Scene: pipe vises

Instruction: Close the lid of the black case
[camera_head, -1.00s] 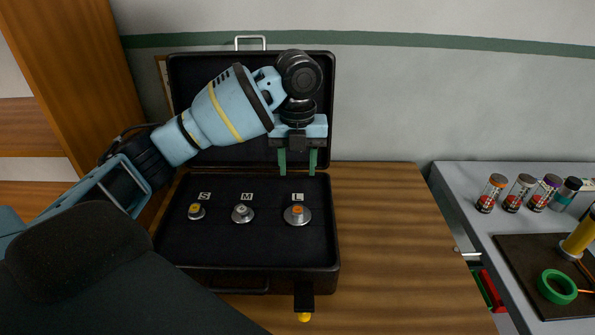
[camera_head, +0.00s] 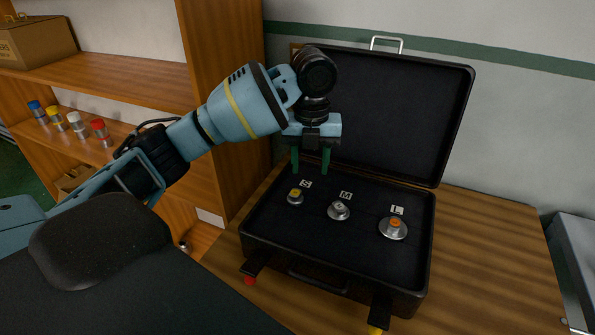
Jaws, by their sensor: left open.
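The black case (camera_head: 258,228) sits on the wooden table with its lid (camera_head: 405,120) standing open at the back. A metal handle (camera_head: 386,44) tops the lid. Inside the base are three metal pieces beside labels S (camera_head: 295,197), M (camera_head: 339,211) and L (camera_head: 394,228). My left gripper (camera_head: 311,172) points down, open and empty, over the back left of the base and in front of the lid. Its arm hides the lid's left part. I cannot tell whether it touches the case. My right gripper is not in view.
A wooden shelf (camera_head: 110,77) stands left, with several capped jars (camera_head: 76,124) and a cardboard box (camera_head: 36,43). Two latches (camera_head: 258,262) hang open at the case's front. The tabletop (camera_head: 490,250) right of the case is clear. A grey surface (camera_head: 580,250) lies at far right.

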